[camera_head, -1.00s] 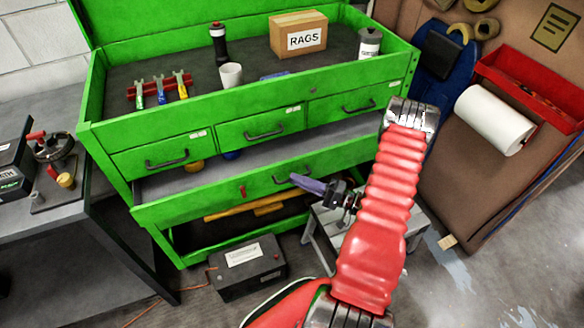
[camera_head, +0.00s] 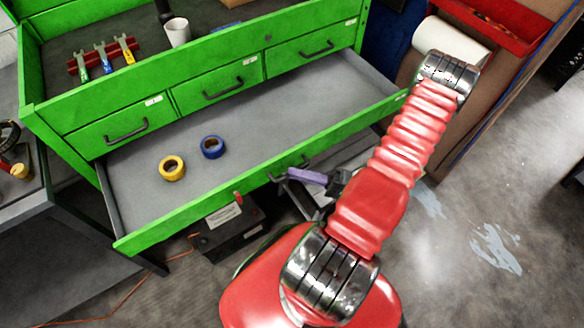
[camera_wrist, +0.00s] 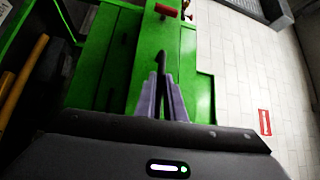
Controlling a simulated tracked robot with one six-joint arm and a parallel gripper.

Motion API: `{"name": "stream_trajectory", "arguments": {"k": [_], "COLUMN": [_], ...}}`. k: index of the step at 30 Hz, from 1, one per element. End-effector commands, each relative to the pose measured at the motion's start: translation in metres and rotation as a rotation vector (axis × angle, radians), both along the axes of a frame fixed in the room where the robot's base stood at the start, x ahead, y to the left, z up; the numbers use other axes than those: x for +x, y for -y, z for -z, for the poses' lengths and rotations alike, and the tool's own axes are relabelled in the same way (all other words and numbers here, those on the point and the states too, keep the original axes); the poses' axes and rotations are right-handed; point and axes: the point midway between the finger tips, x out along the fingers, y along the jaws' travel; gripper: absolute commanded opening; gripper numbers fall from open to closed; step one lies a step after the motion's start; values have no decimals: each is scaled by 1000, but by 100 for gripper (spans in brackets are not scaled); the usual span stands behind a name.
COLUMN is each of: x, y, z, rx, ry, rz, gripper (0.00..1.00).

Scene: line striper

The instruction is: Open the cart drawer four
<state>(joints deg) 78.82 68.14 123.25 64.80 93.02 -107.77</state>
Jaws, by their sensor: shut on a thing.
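The green cart's long lower drawer (camera_head: 243,133) is pulled far out below the row of three small shut drawers. Its grey floor shows, with a yellow tape roll (camera_head: 172,168) and a blue tape roll (camera_head: 212,147) lying in it. My gripper (camera_head: 293,172) is at the drawer's front face, its purple fingers shut on the dark drawer handle (camera_head: 277,176). In the wrist view the fingers (camera_wrist: 163,98) close around the dark handle (camera_wrist: 162,66) against the green front.
A black box (camera_head: 228,228) with a white label stands on the floor under the open drawer. An orange cord (camera_head: 110,310) runs over the floor at left. A paper roll (camera_head: 450,42) hangs at the right. Floor at the right is clear.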

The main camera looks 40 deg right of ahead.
Motion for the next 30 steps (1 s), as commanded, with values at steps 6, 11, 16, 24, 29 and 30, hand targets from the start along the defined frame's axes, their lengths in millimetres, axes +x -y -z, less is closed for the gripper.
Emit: {"name": "stream_trajectory", "arguments": {"k": [6, 11, 16, 24, 29, 30], "x": [-2, -2, -1, -1, -2, -3], "y": [-1, 0, 0, -1, 1, 2], "z": [3, 3, 3, 1, 1, 2], "rx": [-6, -6, -6, -4, -4, -5], "ry": [-7, -7, -6, -4, -4, -3], "rz": [-2, -3, -3, -3, -2, -1], "gripper": [0, 0, 20, 28, 28, 28]}}
